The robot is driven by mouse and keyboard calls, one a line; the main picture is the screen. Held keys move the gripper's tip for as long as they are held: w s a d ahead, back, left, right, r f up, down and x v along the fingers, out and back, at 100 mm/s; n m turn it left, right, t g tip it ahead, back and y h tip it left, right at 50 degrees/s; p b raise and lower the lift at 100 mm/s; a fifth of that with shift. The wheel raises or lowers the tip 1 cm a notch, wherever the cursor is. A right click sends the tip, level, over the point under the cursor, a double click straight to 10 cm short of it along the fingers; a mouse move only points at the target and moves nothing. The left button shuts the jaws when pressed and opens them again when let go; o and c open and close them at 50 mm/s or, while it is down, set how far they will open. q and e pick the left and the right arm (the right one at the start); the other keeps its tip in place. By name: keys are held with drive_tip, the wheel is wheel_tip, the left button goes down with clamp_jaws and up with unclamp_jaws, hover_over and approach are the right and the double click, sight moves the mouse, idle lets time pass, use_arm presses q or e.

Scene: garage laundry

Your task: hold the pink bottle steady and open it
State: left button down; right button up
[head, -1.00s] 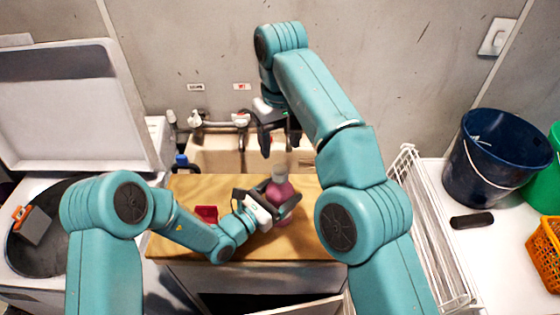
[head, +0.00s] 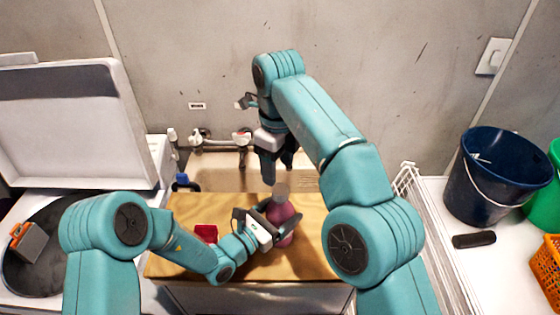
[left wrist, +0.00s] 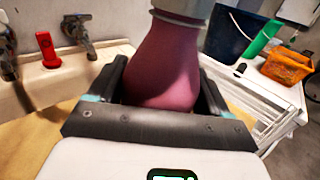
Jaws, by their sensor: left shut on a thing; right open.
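The pink bottle (head: 284,219) stands upright on the wooden board, with a greyish cap (head: 280,189) on top. My left gripper (head: 270,222) is shut around the bottle's body from the left. In the left wrist view the pink bottle (left wrist: 164,66) fills the space between the two dark fingers of my left gripper (left wrist: 163,90), and the lower part of its cap (left wrist: 184,8) shows at the top edge. My right gripper (head: 277,167) is open and empty, pointing down just above the cap, with a small gap seeming to remain between them.
A red object (head: 206,233) lies on the wooden board (head: 190,208) left of the bottle. Behind are a sink with taps (head: 242,140) and a blue-capped bottle (head: 182,182). An open washer (head: 75,110) is at left; a white rack (head: 408,178) and a dark blue bucket (head: 497,175) are at right.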

sight(280, 189)
use_arm(q)
drive_tip(key=shift+s+f, duration=0.1)
drive_tip(key=shift+f, duration=0.2)
use_arm(e)
drive_tip(key=m, duration=0.2)
drive_tip(key=shift+s+m, duration=0.15)
drive_tip(key=shift+m, duration=0.15)
drive_tip(key=shift+s+d+r, duration=0.15)
drive_tip(key=shift+d+r, duration=0.05)
drive_tip(key=shift+r, duration=0.1)
drive_tip(key=shift+f, duration=3.9)
